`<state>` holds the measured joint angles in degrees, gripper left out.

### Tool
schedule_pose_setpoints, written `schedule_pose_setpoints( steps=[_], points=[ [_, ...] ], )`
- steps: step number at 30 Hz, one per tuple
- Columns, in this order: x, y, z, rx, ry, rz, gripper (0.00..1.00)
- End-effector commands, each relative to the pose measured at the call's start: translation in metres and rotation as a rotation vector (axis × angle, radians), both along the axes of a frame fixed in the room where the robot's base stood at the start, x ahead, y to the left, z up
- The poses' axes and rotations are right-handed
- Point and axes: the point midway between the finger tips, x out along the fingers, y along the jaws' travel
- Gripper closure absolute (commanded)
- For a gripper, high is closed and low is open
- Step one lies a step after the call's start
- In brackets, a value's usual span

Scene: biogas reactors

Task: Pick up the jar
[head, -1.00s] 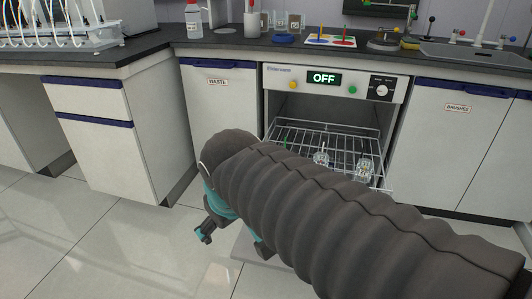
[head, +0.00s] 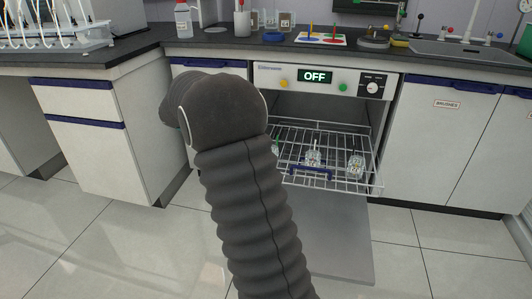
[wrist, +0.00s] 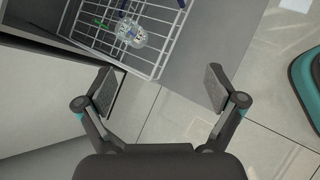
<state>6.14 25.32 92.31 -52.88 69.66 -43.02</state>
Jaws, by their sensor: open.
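Clear glass jars stand in the wire rack (head: 335,181) of the open dishwasher in the head view: one near the middle (head: 313,157) and one at the right (head: 356,165). I cannot tell which one the task means. One glass jar also shows in the rack at the top of the wrist view (wrist: 131,32). My gripper (wrist: 164,88) is open and empty in the wrist view, its fingers apart below the rack and jar in the picture. In the head view my own arm hides the gripper.
The dishwasher door (head: 325,235) hangs open under the pulled-out rack. The tiled floor (head: 440,245) to the right is clear.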

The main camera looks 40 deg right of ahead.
Motion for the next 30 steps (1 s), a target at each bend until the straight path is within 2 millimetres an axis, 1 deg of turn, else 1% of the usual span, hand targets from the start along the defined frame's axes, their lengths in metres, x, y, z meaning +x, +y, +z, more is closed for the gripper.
schedule_pose_setpoints(
  steps=[1,6,9,12,16,20,23,30],
  points=[
    [0.014,-0.010,-0.014,-0.033,0.054,0.023,0.07],
    [0.053,-0.042,-0.049,-0.151,0.223,0.101,0.07],
    [0.070,-0.057,-0.068,-0.207,0.306,0.138,0.07],
    [0.082,-0.067,-0.083,-0.250,0.370,0.165,0.07],
    [0.091,-0.074,-0.094,-0.281,0.419,0.184,0.07],
    [0.092,-0.084,-0.101,-0.292,0.436,0.190,0.07],
    [0.090,-0.098,-0.106,-0.291,0.438,0.188,0.07],
    [0.086,-0.137,-0.123,-0.290,0.436,0.188,0.07]
  ],
)
